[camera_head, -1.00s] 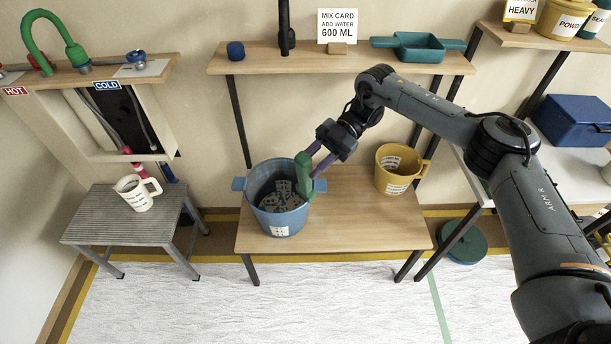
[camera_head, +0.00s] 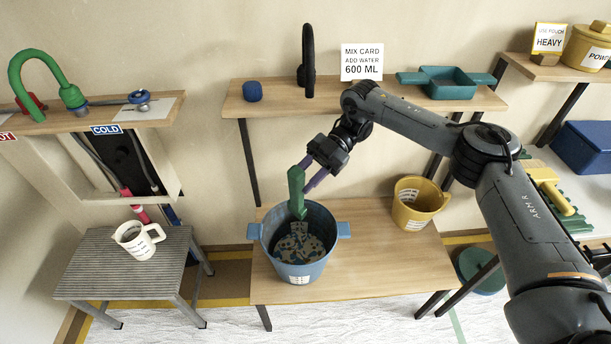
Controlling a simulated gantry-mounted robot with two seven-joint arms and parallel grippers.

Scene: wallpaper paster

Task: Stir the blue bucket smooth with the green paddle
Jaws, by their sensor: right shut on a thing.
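The blue bucket (camera_head: 318,274) stands upright on the low wooden bench. It has two side handles and a white label. Dark contents with paler grey lumps (camera_head: 300,247) show inside it. My right gripper (camera_head: 312,176), with purple fingers, is shut on the green paddle (camera_head: 296,186), above the bucket's far rim. The paddle is roughly upright and its lower end overlaps the inside of the bucket near the far wall. I cannot tell whether its tip touches the contents. My left gripper is not in view.
A yellow bucket (camera_head: 418,207) stands right of the blue bucket on the bench (camera_head: 372,265). A white measuring jug (camera_head: 137,240) sits on a grey step stool (camera_head: 90,275) at left. A shelf above holds a teal tray (camera_head: 447,82) and a mix card (camera_head: 362,62).

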